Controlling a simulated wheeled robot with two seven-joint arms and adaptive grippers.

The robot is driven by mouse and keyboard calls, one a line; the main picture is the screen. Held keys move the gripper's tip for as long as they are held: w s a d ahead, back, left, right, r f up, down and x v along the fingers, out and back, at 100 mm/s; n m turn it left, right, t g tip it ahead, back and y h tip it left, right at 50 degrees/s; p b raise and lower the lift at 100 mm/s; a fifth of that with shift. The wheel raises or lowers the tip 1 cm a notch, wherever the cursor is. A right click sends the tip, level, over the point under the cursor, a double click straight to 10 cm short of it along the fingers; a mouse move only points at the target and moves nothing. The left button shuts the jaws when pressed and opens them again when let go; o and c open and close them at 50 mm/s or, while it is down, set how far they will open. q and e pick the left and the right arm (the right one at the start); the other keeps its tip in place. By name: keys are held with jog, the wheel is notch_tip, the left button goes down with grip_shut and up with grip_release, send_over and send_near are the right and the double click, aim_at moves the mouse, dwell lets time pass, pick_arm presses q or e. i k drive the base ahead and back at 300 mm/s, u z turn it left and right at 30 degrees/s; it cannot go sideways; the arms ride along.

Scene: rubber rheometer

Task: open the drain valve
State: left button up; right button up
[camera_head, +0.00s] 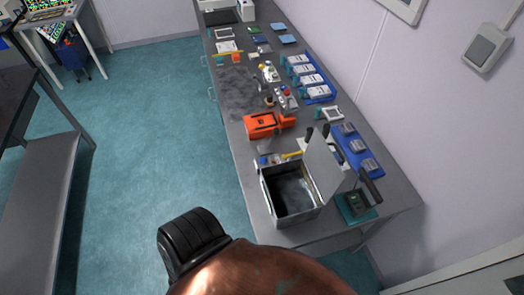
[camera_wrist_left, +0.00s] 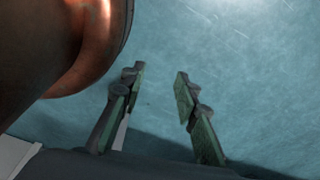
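I cannot make out a drain valve in either view. My left gripper (camera_wrist_left: 160,72) shows in the left wrist view, with its two green-padded fingers apart and nothing between them. My right gripper is in neither view.
A long grey bench (camera_head: 240,108) runs along the right wall. A grey bench (camera_head: 42,190) stands at far left.

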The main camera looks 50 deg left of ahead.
aim_at(293, 155)
jog(key=u, duration=1.45)
jog(key=k, duration=0.1)
jog(key=z, duration=0.1)
